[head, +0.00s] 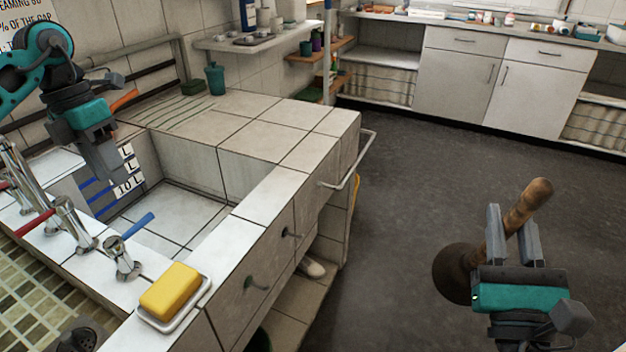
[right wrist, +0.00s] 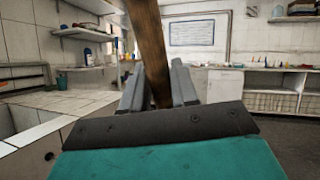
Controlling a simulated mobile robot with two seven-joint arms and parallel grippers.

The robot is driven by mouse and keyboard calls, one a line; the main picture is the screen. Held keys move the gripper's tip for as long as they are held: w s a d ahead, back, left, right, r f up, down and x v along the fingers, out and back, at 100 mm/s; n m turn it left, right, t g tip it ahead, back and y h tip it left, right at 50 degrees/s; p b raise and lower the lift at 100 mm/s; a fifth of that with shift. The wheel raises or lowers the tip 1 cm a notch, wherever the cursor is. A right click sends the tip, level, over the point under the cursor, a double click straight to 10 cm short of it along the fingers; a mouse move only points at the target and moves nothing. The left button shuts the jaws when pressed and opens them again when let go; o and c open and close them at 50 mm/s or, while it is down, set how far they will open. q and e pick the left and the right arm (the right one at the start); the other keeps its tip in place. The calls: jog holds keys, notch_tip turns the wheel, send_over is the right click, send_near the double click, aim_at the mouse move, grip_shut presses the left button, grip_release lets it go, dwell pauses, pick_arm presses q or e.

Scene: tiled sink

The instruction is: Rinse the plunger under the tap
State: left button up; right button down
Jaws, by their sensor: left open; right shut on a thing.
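The plunger has a wooden handle (head: 530,200) and a dark brown cup (head: 454,272). My right gripper (head: 512,220) is shut on the handle and holds the plunger tilted, out over the dark floor to the right of the sink. In the right wrist view the wooden handle (right wrist: 150,50) stands between the fingers. My left gripper (head: 108,165) is open and empty, above the far left part of the tiled sink basin (head: 180,215). The tap (head: 20,175) is chrome and stands at the basin's left edge, partly cut by the frame.
A blue-handled valve (head: 125,255) and red-handled valve (head: 65,220) stand on the near rim. A yellow sponge (head: 170,290) lies in a dish at the front corner. A metal rail (head: 355,165) sticks out from the counter's right side. The floor (head: 410,180) between counter and cabinets is clear.

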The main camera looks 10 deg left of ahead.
aim_at(132, 231)
pick_arm(q)
jog(key=f, duration=0.3)
jog(key=d+f, duration=0.1)
jog(key=f, duration=0.2)
jog(key=f+b, duration=0.1)
jog(key=f, duration=0.2)
jog(key=shift+s+d+f, duration=0.15)
jog(key=shift+s+d, duration=0.1)
jog(key=shift+d, duration=0.15)
jog(key=shift+c, duration=0.2)
grip_shut()
